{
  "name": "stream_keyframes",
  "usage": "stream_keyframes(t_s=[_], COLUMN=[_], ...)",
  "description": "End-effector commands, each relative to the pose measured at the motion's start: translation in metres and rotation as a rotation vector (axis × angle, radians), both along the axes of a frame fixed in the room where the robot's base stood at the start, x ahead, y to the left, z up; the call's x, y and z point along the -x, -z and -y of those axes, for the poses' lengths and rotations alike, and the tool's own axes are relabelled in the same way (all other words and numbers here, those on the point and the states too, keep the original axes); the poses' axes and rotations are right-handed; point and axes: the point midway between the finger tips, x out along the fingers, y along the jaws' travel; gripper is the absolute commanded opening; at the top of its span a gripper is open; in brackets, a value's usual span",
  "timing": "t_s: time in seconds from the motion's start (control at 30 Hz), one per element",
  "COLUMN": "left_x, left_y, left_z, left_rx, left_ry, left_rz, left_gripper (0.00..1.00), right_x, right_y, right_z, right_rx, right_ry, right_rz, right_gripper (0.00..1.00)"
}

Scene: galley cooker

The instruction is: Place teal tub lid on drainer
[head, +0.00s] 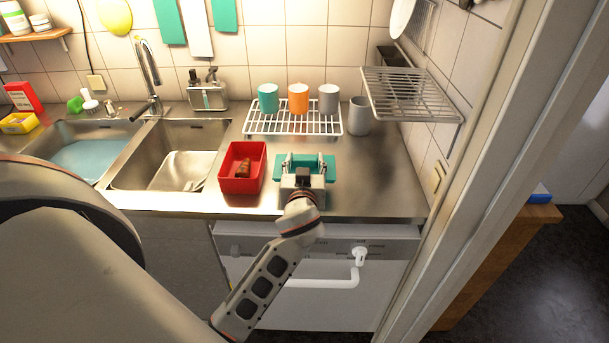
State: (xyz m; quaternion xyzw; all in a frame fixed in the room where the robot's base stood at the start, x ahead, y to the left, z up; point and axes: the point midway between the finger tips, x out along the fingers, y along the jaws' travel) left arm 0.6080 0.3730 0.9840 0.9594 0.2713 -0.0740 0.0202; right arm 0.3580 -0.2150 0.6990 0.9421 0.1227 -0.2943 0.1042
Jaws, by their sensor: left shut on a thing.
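The teal tub lid (328,174) is at the counter's front part, right of the red tub. My left gripper (305,164) is shut on it, reaching over the counter's front edge, and hides the lid's middle. I cannot tell whether the lid touches the counter. The drainer (274,130), a white wire rack, lies on the counter behind the lid. A teal cup (268,98), an orange cup (298,98) and a grey cup (329,98) stand along its back; its front part is bare. My right gripper is not in view.
The red tub (229,184) holds a brown item. Another grey cup (359,116) stands right of the drainer. A wire wall shelf (414,100) juts out at the right. Sink basins (126,163) lie left. The counter at right is clear.

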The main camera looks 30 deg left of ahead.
Motion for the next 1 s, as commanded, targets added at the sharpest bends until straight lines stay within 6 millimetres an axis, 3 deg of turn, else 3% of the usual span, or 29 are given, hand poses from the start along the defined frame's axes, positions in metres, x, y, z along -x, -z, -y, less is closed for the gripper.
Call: stream_keyframes(t_s=[0.4,0.83,0.87,0.9,1.0], left_x=[0.000,0.000,0.000,0.000,0.000], left_y=[0.045,0.050,0.050,0.049,0.049], left_z=[0.000,0.000,0.000,0.000,0.000], left_rx=[-0.001,0.002,0.001,0.001,0.001], left_ry=[0.001,0.000,0.000,0.000,0.000], left_rz=[0.000,0.001,0.001,0.001,0.001], left_gripper=[0.26,0.26,0.50,0.60,0.64], right_x=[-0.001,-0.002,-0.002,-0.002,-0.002], right_y=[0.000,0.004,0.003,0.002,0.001], right_z=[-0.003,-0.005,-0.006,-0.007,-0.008], right_rx=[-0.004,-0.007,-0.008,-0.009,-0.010], right_ry=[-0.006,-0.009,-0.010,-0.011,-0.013], right_rz=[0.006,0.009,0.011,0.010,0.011], right_gripper=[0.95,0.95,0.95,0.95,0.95])
